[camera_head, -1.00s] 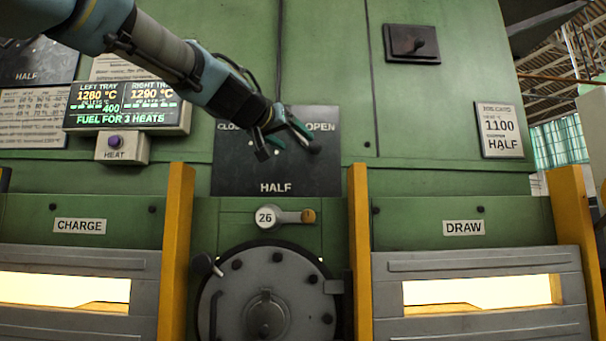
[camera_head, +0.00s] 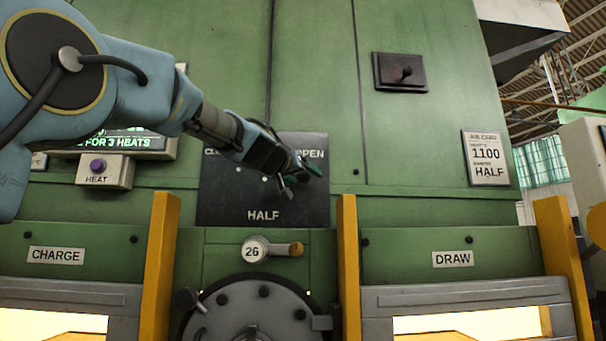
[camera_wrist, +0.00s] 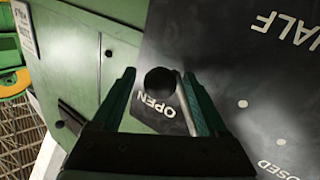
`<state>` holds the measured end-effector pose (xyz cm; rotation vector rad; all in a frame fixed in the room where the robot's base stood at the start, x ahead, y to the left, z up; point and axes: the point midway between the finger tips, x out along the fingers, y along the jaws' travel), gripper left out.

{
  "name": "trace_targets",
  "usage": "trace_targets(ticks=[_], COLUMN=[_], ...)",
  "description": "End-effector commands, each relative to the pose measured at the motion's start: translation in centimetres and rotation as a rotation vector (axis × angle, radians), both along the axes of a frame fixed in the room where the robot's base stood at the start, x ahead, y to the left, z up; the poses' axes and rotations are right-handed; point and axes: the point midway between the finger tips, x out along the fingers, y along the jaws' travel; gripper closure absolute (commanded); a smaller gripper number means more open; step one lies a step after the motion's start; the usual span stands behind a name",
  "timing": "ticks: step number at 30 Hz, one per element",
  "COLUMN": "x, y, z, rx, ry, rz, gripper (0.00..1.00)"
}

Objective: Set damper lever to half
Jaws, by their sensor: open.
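The damper plate (camera_head: 222,200) is a dark panel on the green furnace wall, marked HALF at the bottom and OPEN at the upper right. The CLOSED label is partly covered by my arm. My gripper (camera_head: 306,172) is in front of the plate's right side, below OPEN. In the wrist view my gripper (camera_wrist: 157,78) is open, with a green finger on each side of the dark ball knob (camera_wrist: 160,81) of the damper lever. The knob lies beside the OPEN label (camera_wrist: 158,104). I cannot tell whether either finger touches it.
Below the plate are a round tag 26 (camera_head: 254,250) and a round grey hatch (camera_head: 250,310). Yellow posts (camera_head: 348,265) flank them. A card (camera_head: 487,158) at right reads 1100 and HALF. A HEAT button box (camera_head: 105,171) is at left, near my arm.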

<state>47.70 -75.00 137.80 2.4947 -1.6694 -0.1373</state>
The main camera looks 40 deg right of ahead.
Motion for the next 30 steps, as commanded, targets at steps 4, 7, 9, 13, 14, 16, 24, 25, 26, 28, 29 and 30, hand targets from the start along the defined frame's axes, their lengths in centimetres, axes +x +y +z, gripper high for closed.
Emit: trace_targets(ticks=[4,7,9,13,14,16,24,25,26,28,29,30], x=[0.04,0.04,0.04,0.04,0.03,0.03,-0.06,-0.07,-0.08,-0.1,-0.1,-0.1], y=[-0.05,-0.04,-0.03,-0.02,-0.02,-0.02,-0.05,-0.05,-0.05,-0.06,-0.06,-0.06], z=[-0.04,-0.03,-0.03,-0.02,-0.03,-0.02,-0.01,-0.01,0.0,0.0,0.0,0.0], rx=[0.0,0.0,0.0,0.0,0.0,0.0,0.0,0.0,0.0,0.0,0.0,0.001], ry=[0.0,0.0,0.0,0.0,0.0,0.0,0.0,0.0,0.0,0.0,0.0,0.0], rz=[0.0,0.0,0.0,0.0,0.0,0.0,-0.001,-0.002,-0.002,-0.002,-0.002,-0.002], gripper=[0.24,0.25,0.33,0.47,0.51,0.58,0.89,0.92,0.96,1.0,1.0,1.0])
